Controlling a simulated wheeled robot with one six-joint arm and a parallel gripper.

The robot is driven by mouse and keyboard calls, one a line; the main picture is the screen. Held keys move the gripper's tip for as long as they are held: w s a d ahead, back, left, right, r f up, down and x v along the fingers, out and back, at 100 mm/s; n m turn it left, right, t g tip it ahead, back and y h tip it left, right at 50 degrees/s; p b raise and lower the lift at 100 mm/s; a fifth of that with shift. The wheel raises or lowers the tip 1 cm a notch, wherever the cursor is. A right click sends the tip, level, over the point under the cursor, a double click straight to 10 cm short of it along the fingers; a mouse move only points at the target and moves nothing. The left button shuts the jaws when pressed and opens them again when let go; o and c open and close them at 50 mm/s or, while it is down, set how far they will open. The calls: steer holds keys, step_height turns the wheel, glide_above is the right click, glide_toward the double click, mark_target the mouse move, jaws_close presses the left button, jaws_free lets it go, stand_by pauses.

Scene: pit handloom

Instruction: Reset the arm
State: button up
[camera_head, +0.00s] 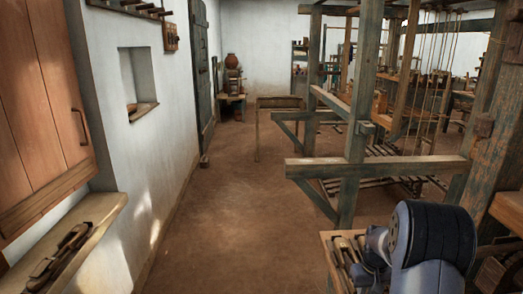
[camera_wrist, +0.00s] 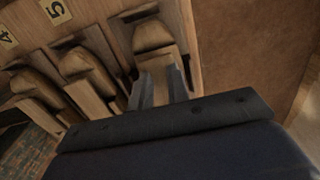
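My arm (camera_head: 430,240), with blue-grey links and a dark ribbed joint, is at the lower right of the head view, over a wooden rack (camera_head: 328,240). My gripper (camera_wrist: 164,78) shows in the wrist view as grey fingers beyond a wide dark blue housing. The fingers point down at the rack, close to the near end of a brown wooden shuttle (camera_wrist: 152,36) in the end slot. Whether they touch it, or how far apart they stand, I cannot tell.
More shuttles (camera_wrist: 85,65) lie in neighbouring slots, with number plates 4 and 5 (camera_wrist: 56,10) above. The loom's timber frame (camera_head: 375,168) stands close ahead on the right. A wall ledge (camera_head: 75,235) with tools is at left. The earthen floor (camera_head: 215,215) between is clear.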

steer(key=shift+r, duration=0.15)
step_height(320, 180, up, 10)
step_height(320, 180, down, 10)
steer(key=shift+f, duration=0.25)
steer(key=shift+r, duration=0.1)
steer(key=n, duration=0.3)
steer(key=shift+n, duration=0.3)
steer(key=shift+n+p, duration=0.35)
steer(key=shift+n, duration=1.55)
